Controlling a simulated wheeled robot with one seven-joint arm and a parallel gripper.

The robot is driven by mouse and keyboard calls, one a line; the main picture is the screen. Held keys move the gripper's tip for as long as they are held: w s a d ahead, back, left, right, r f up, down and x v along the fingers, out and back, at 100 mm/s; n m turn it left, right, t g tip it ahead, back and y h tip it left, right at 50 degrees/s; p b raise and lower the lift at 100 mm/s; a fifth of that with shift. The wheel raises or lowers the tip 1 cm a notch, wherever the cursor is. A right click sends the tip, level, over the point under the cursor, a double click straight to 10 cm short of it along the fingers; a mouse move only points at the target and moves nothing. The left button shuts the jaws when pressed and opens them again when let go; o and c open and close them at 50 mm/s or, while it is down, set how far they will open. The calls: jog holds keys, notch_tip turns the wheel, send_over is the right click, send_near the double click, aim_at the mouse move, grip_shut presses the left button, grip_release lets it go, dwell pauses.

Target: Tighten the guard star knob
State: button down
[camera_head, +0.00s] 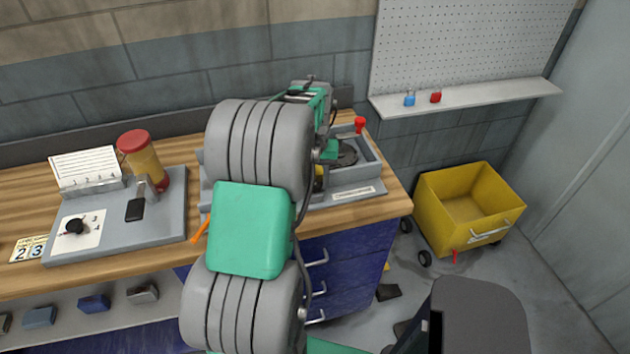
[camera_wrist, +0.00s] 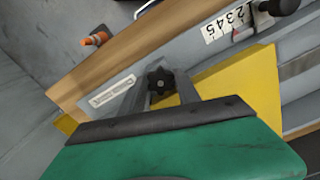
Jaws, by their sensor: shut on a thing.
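The black star knob (camera_wrist: 160,80) shows at the middle of the wrist view, in front of a yellow plate that looks like the guard (camera_wrist: 245,85). My gripper (camera_wrist: 160,86) is shut on the star knob, with one grey finger on each side of it. In the head view my own arm covers the knob and most of the guard. Only a little yellow shows beside the arm, over the grey fixture (camera_head: 352,190) at the right end of the bench.
The wooden bench (camera_head: 395,200) carries a grey panel (camera_head: 150,235) with a dial, and a red-capped yellow bottle (camera_head: 142,160). A red knob (camera_head: 360,124) stands at the fixture's back. A yellow cart (camera_head: 440,215) is on the floor at right. A shelf (camera_head: 480,97) holds two padlocks.

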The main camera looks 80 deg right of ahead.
aim_at(315, 185)
jog(key=c, duration=0.9)
grip_release()
notch_tip(315, 185, up, 8)
jog(key=shift+f+b, duration=0.1)
jog(key=shift+b, duration=0.65)
